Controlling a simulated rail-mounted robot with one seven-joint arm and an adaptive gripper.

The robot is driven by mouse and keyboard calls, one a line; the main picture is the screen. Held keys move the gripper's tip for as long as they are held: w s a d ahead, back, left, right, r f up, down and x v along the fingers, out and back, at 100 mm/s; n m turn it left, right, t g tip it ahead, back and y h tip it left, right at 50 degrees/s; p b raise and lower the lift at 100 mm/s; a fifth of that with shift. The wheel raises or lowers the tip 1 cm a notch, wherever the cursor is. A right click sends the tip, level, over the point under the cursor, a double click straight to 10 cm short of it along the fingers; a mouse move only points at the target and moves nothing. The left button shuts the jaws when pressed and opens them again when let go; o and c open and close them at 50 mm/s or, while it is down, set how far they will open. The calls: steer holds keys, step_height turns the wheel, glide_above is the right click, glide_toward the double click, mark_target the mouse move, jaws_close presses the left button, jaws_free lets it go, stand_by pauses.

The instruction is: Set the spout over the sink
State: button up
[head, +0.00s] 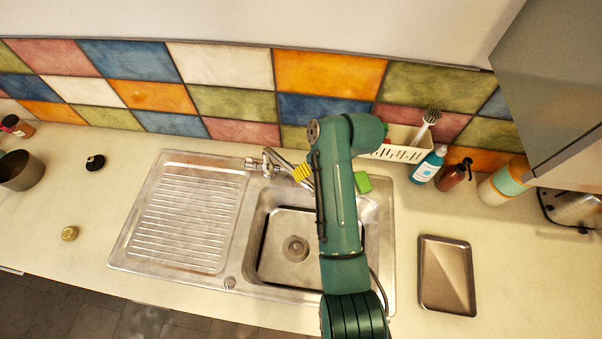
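The metal tap (257,164) stands at the back edge of the sink unit, between drainboard and bowl. Its curved spout (285,163) runs to the right and carries a ribbed yellow band (302,172). The spout's end lies close to my green arm, and I cannot tell whether part of it is hidden there. The sink bowl (265,235) has a round drain (295,249); my arm crosses its right part. My gripper cannot be made out; the arm's upper links hide the area behind them.
The ribbed drainboard (190,220) is empty. A green sponge (362,182), white caddy with brush (400,152), blue bottle (428,165) and brown bottle (455,174) stand behind right. A metal tray (446,275) lies right. A dark pot (20,171) stands far left.

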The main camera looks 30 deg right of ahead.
steer(key=v, duration=0.4)
steer(key=shift+s, duration=0.1)
stand_by(0.3)
